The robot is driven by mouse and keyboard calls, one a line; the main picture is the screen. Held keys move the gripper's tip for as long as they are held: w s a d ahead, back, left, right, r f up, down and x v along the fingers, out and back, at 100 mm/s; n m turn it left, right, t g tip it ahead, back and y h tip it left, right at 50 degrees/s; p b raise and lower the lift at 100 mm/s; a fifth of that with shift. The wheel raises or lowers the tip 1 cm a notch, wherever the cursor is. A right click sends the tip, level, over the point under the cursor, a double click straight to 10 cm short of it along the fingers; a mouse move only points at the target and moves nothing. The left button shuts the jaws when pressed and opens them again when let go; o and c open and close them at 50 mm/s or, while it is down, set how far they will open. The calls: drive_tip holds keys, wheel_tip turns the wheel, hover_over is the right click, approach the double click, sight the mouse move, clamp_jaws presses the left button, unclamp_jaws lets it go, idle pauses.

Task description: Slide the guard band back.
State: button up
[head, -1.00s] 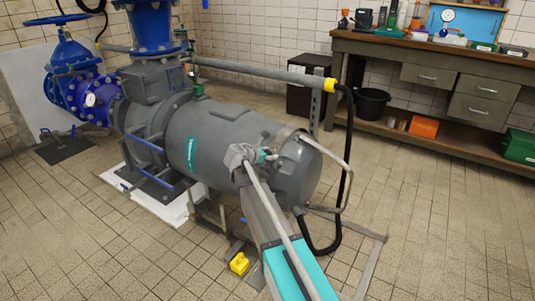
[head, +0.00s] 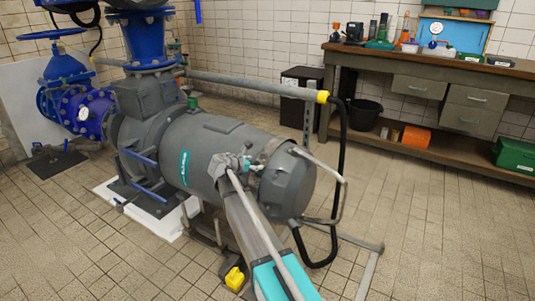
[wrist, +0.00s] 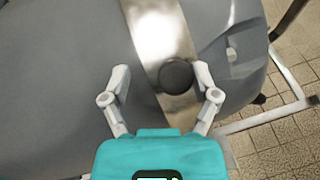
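The guard band, a shiny metal strip (wrist: 150,22), wraps around the grey motor housing in the wrist view. A round black knob (wrist: 177,77) sits on the band. My gripper (wrist: 162,74) is open, with one pale finger on each side of the knob. The right finger is close to the knob, while a wider gap lies on the left. I cannot tell whether the right finger touches it. In the head view my gripper (head: 260,159) is at the upper side of the motor (head: 200,145), near its rounded end. The arm and gripper hide part of the band there.
A bent grey rail (head: 343,195) and a black hose (head: 341,150) stand just right of the motor end. A grey pipe (head: 250,83) runs behind it. A workbench (head: 400,61) stands at the back right. A yellow object (head: 234,278) lies on the floor.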

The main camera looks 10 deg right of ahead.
drive_tip(key=shift+w+a, duration=0.85)
drive_tip(key=shift+w, duration=0.1)
drive_tip(key=shift+a+r, duration=0.15)
drive_tip(key=shift+a, duration=0.2)
drive_tip(key=p+v, duration=0.6)
drive_tip(key=v, duration=0.8)
drive_tip(key=s+d+r+m+g+y+p, duration=0.3)
drive_tip(key=s+d+r+m+p, duration=0.2)
drive_tip(key=s+p, duration=0.5)
drive_tip(key=s+d+r+m+g+y+p, duration=0.3)
drive_tip(key=s+d+r+m+p, duration=0.3)
drive_tip(key=p, duration=0.8)
drive_tip(key=shift+s+d+r+m+g+y, duration=0.35)
drive_tip(key=shift+s+r+m, duration=1.5)
drive_tip(key=shift+s+m, duration=0.55)
drive_tip(key=shift+s, duration=0.1)
drive_tip(key=shift+f, duration=0.1)
